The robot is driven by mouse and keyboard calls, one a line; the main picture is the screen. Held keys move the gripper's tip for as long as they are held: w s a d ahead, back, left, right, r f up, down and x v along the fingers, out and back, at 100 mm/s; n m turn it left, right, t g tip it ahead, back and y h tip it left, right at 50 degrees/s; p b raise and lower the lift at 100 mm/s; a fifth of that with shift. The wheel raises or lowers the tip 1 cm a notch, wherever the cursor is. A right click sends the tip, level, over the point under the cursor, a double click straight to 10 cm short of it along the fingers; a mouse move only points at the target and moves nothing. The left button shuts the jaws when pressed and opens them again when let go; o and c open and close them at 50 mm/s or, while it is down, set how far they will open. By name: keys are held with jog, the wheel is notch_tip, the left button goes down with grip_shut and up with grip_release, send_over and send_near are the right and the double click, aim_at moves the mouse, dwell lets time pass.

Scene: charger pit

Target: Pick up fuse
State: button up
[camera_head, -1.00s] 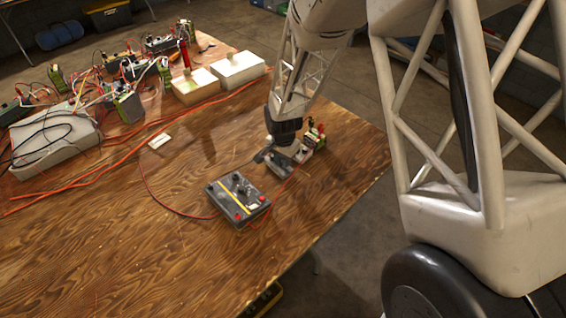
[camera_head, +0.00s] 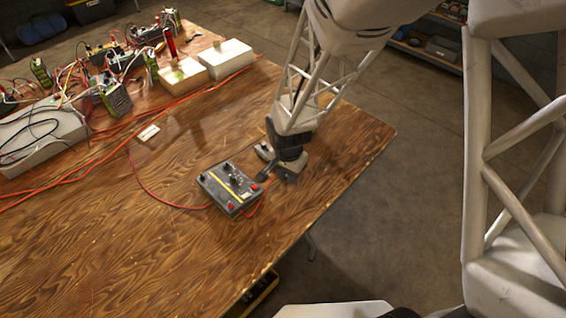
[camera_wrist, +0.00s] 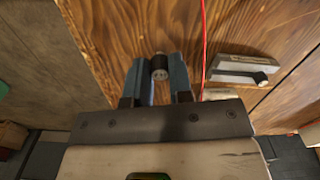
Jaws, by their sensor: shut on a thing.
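The fuse, a small dark cylinder with a grey end (camera_wrist: 159,67), sits between the two blue-grey fingers of my gripper (camera_wrist: 159,78) in the wrist view. The fingers are shut on it, and its end faces the camera. Wood grain shows beyond it. In the head view the end of my arm is low over the right part of the table, and I cannot make out the fuse there.
A grey box with knobs and a yellow stripe (camera_head: 233,186) lies left of my gripper, with a red wire. A grey block with a black knob (camera_wrist: 243,68) lies right of the fingers in the wrist view. White blocks (camera_head: 226,59) and cluttered devices stand farther back. The front table is clear.

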jog(key=shift+s+d+r, duration=0.1)
jog(key=shift+s+d, duration=0.1)
jog(key=shift+s, duration=0.45)
jog(key=shift+s+d+r, duration=0.1)
jog(key=shift+s+d, duration=0.1)
jog(key=shift+s, duration=0.4)
notch_tip(320, 180, up, 6)
jog(key=f, duration=0.1)
jog(key=w+a, duration=0.4)
jog(key=a, duration=0.6)
jog(key=w+a, duration=0.5)
jog(key=a, duration=0.4)
jog(key=shift+a+r, duration=0.2)
jog(key=shift+a, duration=0.2)
jog(key=shift+w, duration=0.1)
jog(key=shift+f, duration=0.2)
jog(key=shift+f, duration=2.3)
